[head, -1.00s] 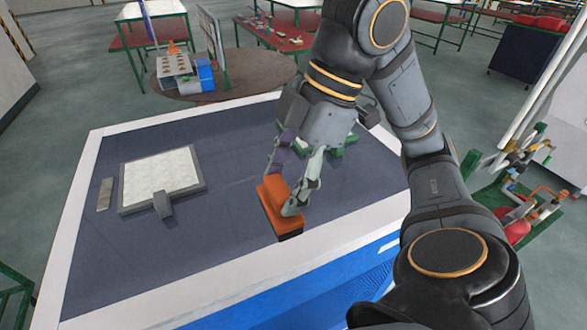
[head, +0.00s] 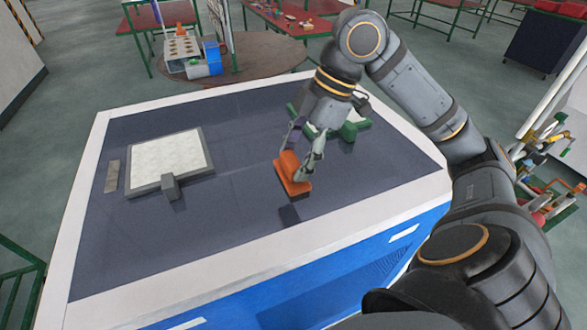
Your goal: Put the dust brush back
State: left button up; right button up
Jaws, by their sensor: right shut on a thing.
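The dust brush (head: 292,174) looks like an orange block and shows in the head view near the middle of the dark table top (head: 230,215). My right gripper (head: 299,160) is shut on it, with its fingers on either side of the orange body. The brush appears to be held above the table. A small dark patch (head: 289,215) lies on the table just in front of it; I cannot tell if it is a shadow or an object. My left gripper does not show.
A grey-framed white panel (head: 165,160) lies on the left of the table, with a small grey plate (head: 112,176) beside it. A green and white object (head: 352,125) is partly hidden behind my right gripper. The table's front middle is clear.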

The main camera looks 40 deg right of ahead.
jog(key=shift+w+d+f, duration=0.15)
jog(key=shift+w+f, duration=0.3)
jog(key=shift+f, duration=0.15)
jog(key=shift+w+d+f, duration=0.15)
jog(key=shift+w+f, duration=0.25)
jog(key=shift+f, duration=0.15)
jog(key=f, duration=0.3)
jog(key=shift+w+d+f+b, duration=0.15)
jog(key=shift+w+f+b, duration=0.1)
jog(key=shift+f+b, duration=0.15)
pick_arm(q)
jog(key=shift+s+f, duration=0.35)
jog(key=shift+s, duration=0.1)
pick_arm(e)
jog(key=shift+f, duration=0.1)
jog(key=o, duration=1.5)
jog(key=shift+c, duration=0.2)
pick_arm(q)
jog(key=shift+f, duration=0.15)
